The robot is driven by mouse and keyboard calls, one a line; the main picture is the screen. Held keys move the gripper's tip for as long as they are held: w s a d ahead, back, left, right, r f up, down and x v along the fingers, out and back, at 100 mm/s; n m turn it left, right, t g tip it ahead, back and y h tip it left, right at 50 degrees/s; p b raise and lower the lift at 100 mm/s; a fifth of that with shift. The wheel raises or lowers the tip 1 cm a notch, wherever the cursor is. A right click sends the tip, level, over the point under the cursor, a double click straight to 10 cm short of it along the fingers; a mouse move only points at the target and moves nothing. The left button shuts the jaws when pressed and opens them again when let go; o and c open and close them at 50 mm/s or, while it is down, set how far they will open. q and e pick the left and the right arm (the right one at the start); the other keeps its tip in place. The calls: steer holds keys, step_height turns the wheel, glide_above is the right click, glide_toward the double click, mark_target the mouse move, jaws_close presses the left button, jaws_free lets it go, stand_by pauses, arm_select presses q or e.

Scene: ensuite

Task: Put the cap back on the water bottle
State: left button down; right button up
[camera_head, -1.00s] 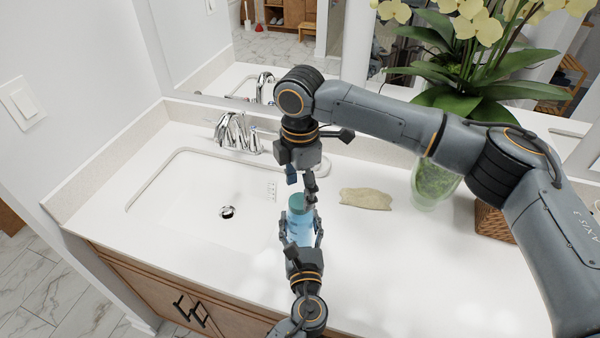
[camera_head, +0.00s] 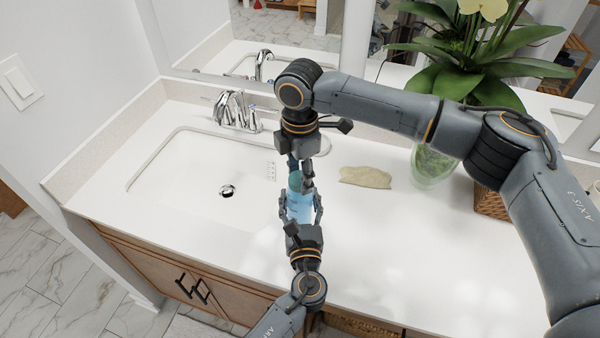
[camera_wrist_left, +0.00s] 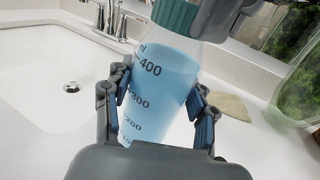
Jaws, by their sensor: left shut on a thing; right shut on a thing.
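The water bottle (camera_head: 299,207) is a clear bottle of blue water with dark volume marks; it also shows, tilted in the picture, in the left wrist view (camera_wrist_left: 160,85). My left gripper (camera_head: 300,210) is shut around its body, one finger on each side. The teal cap (camera_head: 295,182) is at the bottle's top and also shows in the left wrist view (camera_wrist_left: 176,14). My right gripper (camera_head: 300,176) comes down from above and is shut on the cap, partly hiding it. The cap appears to sit on the bottle's neck; I cannot tell whether it is threaded.
The sink basin (camera_head: 190,175) lies to the left, with a chrome faucet (camera_head: 237,110) behind it. A beige flat item (camera_head: 365,177) lies to the right on the white counter (camera_head: 400,255). A green glass vase (camera_head: 432,165) with orchids stands behind, near a woven basket (camera_head: 490,203).

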steer(key=m, duration=0.6)
steer(key=shift+s+f, duration=0.1)
steer(key=m, duration=0.5)
steer(key=shift+m, duration=0.3)
steer(key=o, duration=1.4)
steer(key=shift+c, duration=0.2)
step_height(320, 180, up, 12)
